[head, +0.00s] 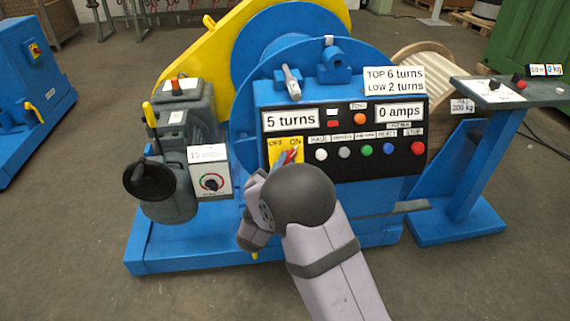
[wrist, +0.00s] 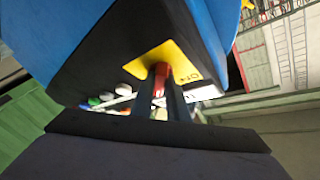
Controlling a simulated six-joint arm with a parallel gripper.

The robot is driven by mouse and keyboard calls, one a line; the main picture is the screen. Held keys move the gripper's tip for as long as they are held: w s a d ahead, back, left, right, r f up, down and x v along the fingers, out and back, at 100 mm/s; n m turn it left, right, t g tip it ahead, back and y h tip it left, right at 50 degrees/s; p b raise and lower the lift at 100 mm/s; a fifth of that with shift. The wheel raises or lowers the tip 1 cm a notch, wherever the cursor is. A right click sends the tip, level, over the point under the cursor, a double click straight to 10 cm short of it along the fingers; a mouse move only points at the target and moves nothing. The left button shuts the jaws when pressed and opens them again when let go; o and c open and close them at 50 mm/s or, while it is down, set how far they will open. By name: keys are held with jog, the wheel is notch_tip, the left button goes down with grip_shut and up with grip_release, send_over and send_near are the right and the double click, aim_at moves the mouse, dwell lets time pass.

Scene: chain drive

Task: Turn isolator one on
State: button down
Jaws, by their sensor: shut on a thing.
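The isolator's yellow plate (head: 272,154) is at the left end of the black control panel, with OFF printed at its upper left and ON at its upper right. Its red handle (head: 293,153) appears to slant up toward the ON side, partly hidden by my gripper (head: 284,160). In the wrist view the fingers of my gripper (wrist: 166,98) are closed around the red handle (wrist: 160,74), in front of the yellow plate (wrist: 180,57). My wrist hides the lower part of the plate in the head view.
Right of the isolator is a row of push buttons, including a red stop button (head: 417,148). The displays read 5 turns (head: 290,119) and 0 amps (head: 401,112). A small dial box (head: 210,178) stands close on the left. A side desk (head: 510,92) stands at right.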

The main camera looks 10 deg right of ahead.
jog(key=c, duration=1.7)
grip_release()
jog(key=shift+a, duration=0.1)
jog(key=shift+v, duration=3.6)
